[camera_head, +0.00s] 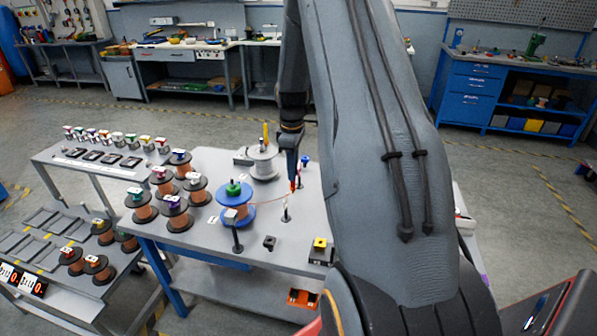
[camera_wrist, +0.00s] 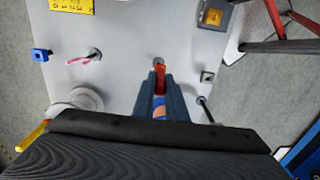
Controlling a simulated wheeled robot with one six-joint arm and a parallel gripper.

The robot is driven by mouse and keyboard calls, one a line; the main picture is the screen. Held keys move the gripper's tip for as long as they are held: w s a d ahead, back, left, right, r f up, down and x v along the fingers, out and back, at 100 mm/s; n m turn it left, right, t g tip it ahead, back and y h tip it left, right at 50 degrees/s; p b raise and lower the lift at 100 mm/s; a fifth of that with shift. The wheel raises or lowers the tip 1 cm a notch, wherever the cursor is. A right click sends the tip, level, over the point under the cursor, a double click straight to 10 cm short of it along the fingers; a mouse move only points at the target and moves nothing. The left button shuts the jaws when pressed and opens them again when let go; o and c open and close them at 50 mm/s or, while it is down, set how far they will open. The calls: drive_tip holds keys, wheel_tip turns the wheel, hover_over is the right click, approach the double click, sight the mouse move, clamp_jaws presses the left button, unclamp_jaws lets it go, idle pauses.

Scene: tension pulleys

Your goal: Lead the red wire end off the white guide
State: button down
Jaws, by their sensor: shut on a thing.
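My gripper (camera_head: 293,184) points down over the grey table, shut on the red wire end (camera_wrist: 159,76), which shows between its fingers in the wrist view (camera_wrist: 158,88). A slim post with a pale top (camera_head: 285,213), which looks like the white guide, stands just in front of the gripper. A small round post top (camera_wrist: 158,62) shows right at the fingertips in the wrist view. A thin copper wire (camera_head: 266,200) runs from the blue spool (camera_head: 236,216) towards the gripper. Whether the wire still touches the guide is too small to tell.
A blue-topped guide (camera_head: 305,159), a dark block (camera_head: 269,243) and a yellow-topped block (camera_head: 320,243) stand around the gripper. A dark post (camera_head: 236,240) stands near the blue spool. Several copper spools crowd the table's left.

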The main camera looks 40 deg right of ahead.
drive_tip(key=shift+w+a, duration=0.15)
drive_tip(key=shift+w, duration=0.05)
drive_tip(key=w+a+b, duration=0.1)
drive_tip(key=w+a, duration=0.3)
drive_tip(key=w, duration=0.1)
drive_tip(key=shift+w+a, duration=0.3)
drive_tip(key=shift+a, duration=0.1)
idle(0.3)
idle(0.3)
